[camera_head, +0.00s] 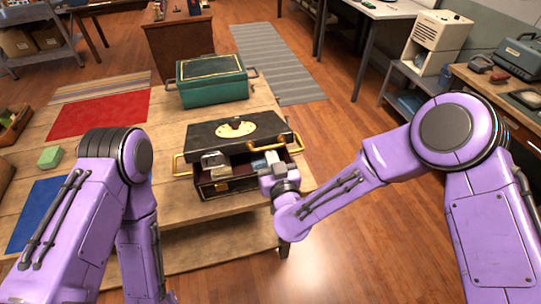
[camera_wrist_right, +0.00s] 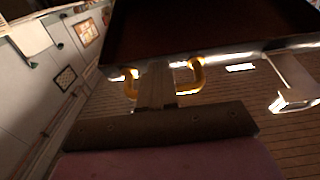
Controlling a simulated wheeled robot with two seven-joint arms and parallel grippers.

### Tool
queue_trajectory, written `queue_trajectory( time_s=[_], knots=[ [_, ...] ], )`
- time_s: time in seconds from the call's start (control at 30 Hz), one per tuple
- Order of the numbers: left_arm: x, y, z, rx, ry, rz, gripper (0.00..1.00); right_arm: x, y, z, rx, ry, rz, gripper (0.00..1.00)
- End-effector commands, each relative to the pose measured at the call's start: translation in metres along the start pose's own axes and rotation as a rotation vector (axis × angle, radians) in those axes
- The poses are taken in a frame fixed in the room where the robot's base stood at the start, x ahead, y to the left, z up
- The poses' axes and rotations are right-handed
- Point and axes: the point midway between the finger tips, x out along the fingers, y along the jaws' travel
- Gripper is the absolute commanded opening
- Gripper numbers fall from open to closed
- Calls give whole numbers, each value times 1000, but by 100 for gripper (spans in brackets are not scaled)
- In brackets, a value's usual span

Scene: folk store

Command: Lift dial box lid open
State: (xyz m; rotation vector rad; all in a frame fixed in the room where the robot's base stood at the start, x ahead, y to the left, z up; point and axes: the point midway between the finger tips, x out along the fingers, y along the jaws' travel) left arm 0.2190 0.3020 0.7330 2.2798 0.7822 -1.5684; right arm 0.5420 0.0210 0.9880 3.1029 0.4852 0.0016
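The dial box is black with a gold dial plate (camera_head: 236,129) on its lid (camera_head: 215,135). It stands on the wooden table, and its lid is tilted up at the front, leaving a gap over the dark red-brown body (camera_head: 212,188). Pale items show inside. My right gripper (camera_head: 267,166) is at the box's front right. In the right wrist view, my fingers (camera_wrist_right: 156,85) are together across the middle of a gold handle (camera_wrist_right: 190,78), under the dark lid underside (camera_wrist_right: 215,30). The handle shows on both sides of them. My left arm is at the left; its gripper is out of view.
A green case (camera_head: 212,82) stands behind the box. Red (camera_head: 98,115) and blue (camera_head: 38,208) mats and a small green block (camera_head: 50,157) lie at the left of the table (camera_head: 200,238). Open floor lies to the right.

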Motion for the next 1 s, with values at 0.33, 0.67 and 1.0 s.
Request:
queue_trajectory(
  time_s=[0.33, 0.67, 1.0],
  knots=[
    [-13, -1, -5, 0, 0, 0, 37, 6, 0, -18, -1, 1, 0, 0],
    [-17, -2, -7, 0, 0, 0, 37, 9, 0, -24, 1, 0, 0, 0],
    [-25, -2, -10, 0, 0, 0, 37, 14, 0, -36, 0, 1, 0, 0]
  ],
)
